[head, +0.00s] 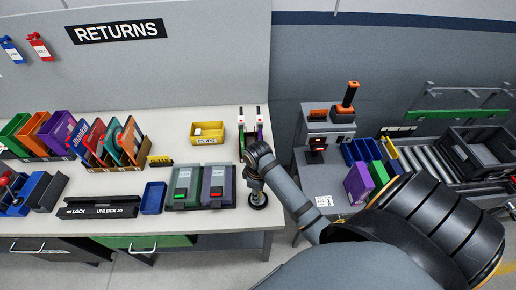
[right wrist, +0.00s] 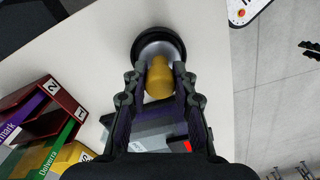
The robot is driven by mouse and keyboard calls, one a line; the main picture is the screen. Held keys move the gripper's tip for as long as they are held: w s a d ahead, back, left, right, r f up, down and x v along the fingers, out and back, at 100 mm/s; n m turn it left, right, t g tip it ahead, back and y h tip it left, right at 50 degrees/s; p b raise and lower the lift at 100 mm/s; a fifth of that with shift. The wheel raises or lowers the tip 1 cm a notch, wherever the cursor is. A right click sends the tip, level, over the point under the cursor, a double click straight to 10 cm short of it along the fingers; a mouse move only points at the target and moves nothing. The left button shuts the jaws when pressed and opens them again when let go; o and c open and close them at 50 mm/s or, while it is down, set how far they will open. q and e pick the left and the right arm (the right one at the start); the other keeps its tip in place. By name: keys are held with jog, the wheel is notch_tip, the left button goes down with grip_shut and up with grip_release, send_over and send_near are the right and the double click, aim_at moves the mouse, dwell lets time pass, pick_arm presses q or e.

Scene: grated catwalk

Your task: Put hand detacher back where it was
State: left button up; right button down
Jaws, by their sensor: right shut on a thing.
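The hand detacher (right wrist: 159,79) has a gold-yellow knob, a silver collar and a round black base in the right wrist view. In the head view its base (head: 258,203) is at the table's front right corner, beside the grey and purple detacher units. My right gripper (right wrist: 162,92) has its fingers on both sides of the knob and is shut on it, seen from above. In the head view this gripper (head: 257,188) is over the base, which looks upright on or very close to the tabletop. My left gripper is in neither view.
The white table (head: 185,121) holds two lock units (head: 183,188), a blue tray (head: 153,198), a lock/unlock bar (head: 98,208), a yellow bin (head: 207,136) and upright cases (head: 115,143). A gap separates it from the right-hand station (head: 327,130) and roller conveyor (head: 425,165).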

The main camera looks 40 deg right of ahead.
jog(key=c, duration=1.4)
grip_release()
jog(key=shift+f, duration=0.1)
jog(key=shift+c, duration=0.2)
jog(key=o, duration=0.4)
jog(key=shift+w+d, duration=0.1)
jog(key=shift+d, duration=0.05)
jog(key=shift+c, duration=0.2)
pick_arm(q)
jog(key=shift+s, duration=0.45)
pick_arm(e)
jog(key=shift+r, duration=0.3)
notch_tip(320, 180, up, 6)
jog(key=shift+f, duration=0.15)
pick_arm(q)
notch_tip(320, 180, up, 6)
jog(key=p, duration=0.5)
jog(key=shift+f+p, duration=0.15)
jog(key=shift+p, duration=0.2)
pick_arm(e)
notch_tip(320, 180, up, 6)
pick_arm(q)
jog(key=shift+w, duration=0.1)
